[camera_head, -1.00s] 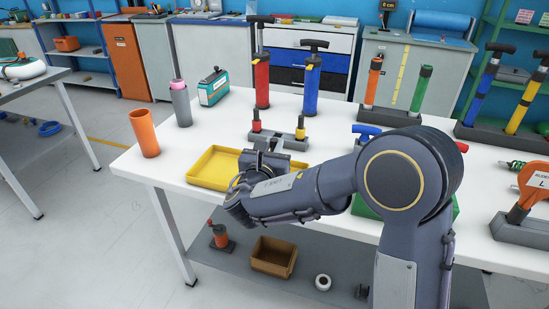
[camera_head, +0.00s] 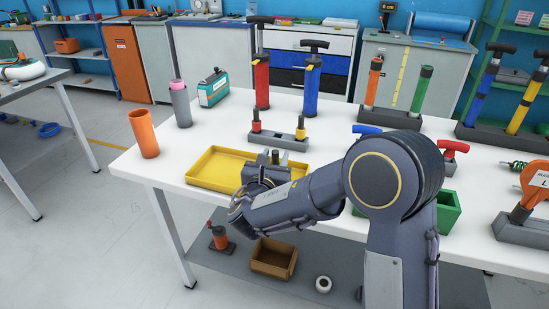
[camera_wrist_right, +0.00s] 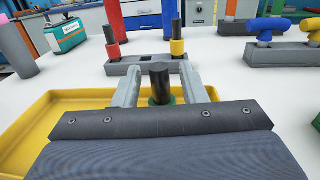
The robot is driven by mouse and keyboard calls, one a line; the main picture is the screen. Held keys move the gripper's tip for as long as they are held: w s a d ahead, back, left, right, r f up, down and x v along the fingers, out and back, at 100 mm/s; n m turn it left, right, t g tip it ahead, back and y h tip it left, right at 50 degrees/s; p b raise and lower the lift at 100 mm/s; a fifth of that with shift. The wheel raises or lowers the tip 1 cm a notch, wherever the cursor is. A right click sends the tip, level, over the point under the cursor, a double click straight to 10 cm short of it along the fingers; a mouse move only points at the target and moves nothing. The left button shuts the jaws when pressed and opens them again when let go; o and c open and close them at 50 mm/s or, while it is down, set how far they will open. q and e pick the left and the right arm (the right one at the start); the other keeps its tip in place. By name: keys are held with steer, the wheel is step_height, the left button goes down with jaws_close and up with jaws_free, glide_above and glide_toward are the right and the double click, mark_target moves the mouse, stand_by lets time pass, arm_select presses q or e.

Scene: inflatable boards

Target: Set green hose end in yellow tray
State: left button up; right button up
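The yellow tray (camera_head: 208,170) lies on the white table near its front left; its rim shows in the right wrist view (camera_wrist_right: 28,118). My right gripper (camera_head: 268,158) is at the tray's right end. In the right wrist view its two grey fingers (camera_wrist_right: 160,84) are spread. An upright piece with a black tip and green lower part, which looks like the green hose end (camera_wrist_right: 159,82), stands between them with gaps on both sides. Its bottom is hidden by the gripper body, so I cannot tell whether it touches the tray. My left gripper is not in view.
A grey holder (camera_head: 290,141) with red- and yellow-collared pieces stands just behind the tray. Red (camera_head: 262,80) and blue (camera_head: 311,85) pumps stand farther back. An orange cup (camera_head: 144,134) is at the left. A green bin (camera_head: 448,212) is right of my arm.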

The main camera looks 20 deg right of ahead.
steer(key=shift+r, duration=0.2)
steer(key=v, duration=1.2)
steer(key=s+d+f+m+g+h, duration=0.1)
steer(key=s+d+m+g, duration=0.25)
steer(key=d, duration=0.25)
steer(key=s+d+f+m+g+h, duration=0.1)
steer(key=s+d+m+g, duration=0.1)
steer(key=d+m+g, duration=0.35)
steer(key=s+d+f+m+g+y, duration=0.45)
steer(key=s+d+m, duration=0.25)
steer(key=s, duration=0.4)
steer(key=s+a+f+m+y, duration=0.3)
steer(key=s+m+y, duration=0.2)
steer(key=s+m, duration=0.2)
steer(key=s+a+r+m+t+y, duration=0.1)
steer(key=a+r+m+t+y, duration=0.2)
steer(key=m, duration=0.6)
steer(key=a+y, duration=0.2)
steer(key=a, duration=0.1)
steer(key=shift+s+r, duration=0.25)
steer(key=shift+r, duration=0.1)
